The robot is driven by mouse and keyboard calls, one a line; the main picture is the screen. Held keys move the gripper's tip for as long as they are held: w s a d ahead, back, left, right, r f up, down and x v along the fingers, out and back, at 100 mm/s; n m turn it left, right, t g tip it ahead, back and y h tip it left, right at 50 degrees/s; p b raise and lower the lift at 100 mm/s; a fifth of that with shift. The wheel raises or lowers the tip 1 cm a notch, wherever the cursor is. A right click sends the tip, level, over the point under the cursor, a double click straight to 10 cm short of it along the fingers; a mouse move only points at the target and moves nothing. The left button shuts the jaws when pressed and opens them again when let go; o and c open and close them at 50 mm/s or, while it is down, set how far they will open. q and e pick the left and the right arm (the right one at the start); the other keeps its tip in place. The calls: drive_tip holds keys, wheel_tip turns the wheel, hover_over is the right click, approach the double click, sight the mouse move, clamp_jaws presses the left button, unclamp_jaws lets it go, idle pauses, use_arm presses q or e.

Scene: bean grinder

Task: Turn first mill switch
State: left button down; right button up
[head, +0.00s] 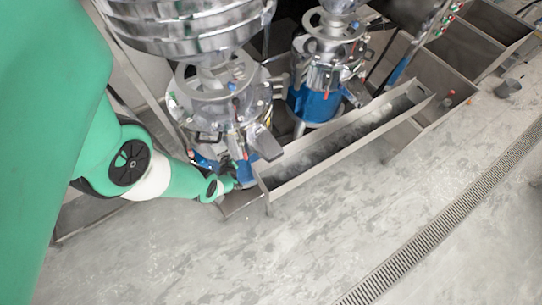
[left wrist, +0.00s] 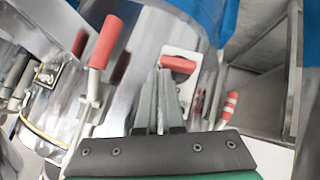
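The first mill (head: 208,90) is the nearer steel grinder at left in the head view, with a blue lower part. My left gripper (head: 231,168) is low at its front, partly lost among the mill's parts. In the left wrist view, a red switch handle (left wrist: 178,64) lies crosswise on a white plate (left wrist: 186,92). My left gripper's fingers (left wrist: 158,72) are close together, with their tips just below and left of the red handle. No object shows between them. Whether they touch the handle I cannot tell. My right gripper is not in view.
A red-handled lever (left wrist: 105,42) rises left of my fingers, and a red-and-white part (left wrist: 229,105) is to the right. A second mill (head: 322,75) stands behind. A long steel trough (head: 340,150) runs to the right. The concrete floor (head: 240,255) in front is clear.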

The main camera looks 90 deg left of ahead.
use_arm(q)
drive_tip(key=shift+w+a, duration=0.1)
drive_tip(key=shift+w, duration=0.05)
idle(0.5)
drive_tip(key=shift+r+p, duration=0.8)
drive_tip(key=shift+p, duration=0.05)
drive_tip(key=p+v, duration=0.5)
drive_tip(key=v, duration=0.6)
drive_tip(key=shift+d+r+p, duration=0.25)
drive_tip(key=shift+r+p, duration=0.05)
